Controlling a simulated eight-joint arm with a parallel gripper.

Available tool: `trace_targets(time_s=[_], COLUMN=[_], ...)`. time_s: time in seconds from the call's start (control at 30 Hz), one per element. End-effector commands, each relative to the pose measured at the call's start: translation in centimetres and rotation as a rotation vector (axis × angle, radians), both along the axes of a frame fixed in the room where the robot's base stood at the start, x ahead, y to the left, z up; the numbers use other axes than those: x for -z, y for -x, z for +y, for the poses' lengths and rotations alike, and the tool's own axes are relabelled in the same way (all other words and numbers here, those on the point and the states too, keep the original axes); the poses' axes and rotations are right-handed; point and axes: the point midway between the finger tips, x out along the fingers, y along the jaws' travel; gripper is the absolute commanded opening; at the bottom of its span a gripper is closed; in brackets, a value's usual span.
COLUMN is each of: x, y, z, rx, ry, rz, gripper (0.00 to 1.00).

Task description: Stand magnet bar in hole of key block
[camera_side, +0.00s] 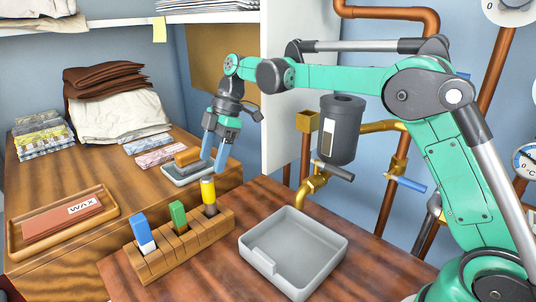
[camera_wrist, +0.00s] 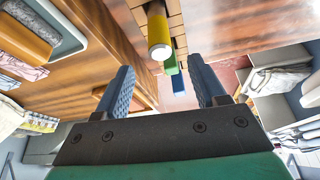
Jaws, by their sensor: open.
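The key block (camera_side: 180,249) is a long wooden block with slots, near the front of the table. A yellow round bar with a dark lower part (camera_side: 208,190), apparently the magnet bar, stands upright at its right end, seemingly in a hole; its foot is hard to make out. It also shows in the wrist view (camera_wrist: 158,32). A green piece (camera_side: 178,216) and a blue-and-white piece (camera_side: 143,232) stand in other slots of the block. My gripper (camera_side: 213,165) is open and empty, pointing down just above the yellow bar, apart from it.
An empty grey tray (camera_side: 310,248) lies right of the block. A small tray with a wooden-handled tool (camera_side: 188,157) sits behind it. A wooden tray (camera_side: 20,250) with a wax slab is at left. Pipes and a dark cylinder (camera_side: 341,130) stand behind my arm.

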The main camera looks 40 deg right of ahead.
Motion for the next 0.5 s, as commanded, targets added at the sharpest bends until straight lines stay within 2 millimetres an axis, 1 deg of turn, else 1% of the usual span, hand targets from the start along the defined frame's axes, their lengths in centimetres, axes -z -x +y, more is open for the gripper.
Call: trace_targets(time_s=[0.03, 0.1, 0.2, 0.3, 0.43, 0.5], x=[-1.1, -2.4, -3.8, -4.9, -5.6, -5.9], y=[0.0, 0.1, 0.2, 0.2, 0.4, 0.7], z=[-0.5, -1.0, -1.6, -2.0, -2.3, -2.4], rx=[0.002, 0.002, 0.001, 0.0, 0.006, 0.038], ry=[0.0, 0.0, 0.0, 0.0, 0.002, 0.009], rz=[0.0, 0.001, 0.001, 0.001, 0.001, 0.002], gripper=[0.64, 0.64, 0.64, 0.64, 0.64, 0.64])
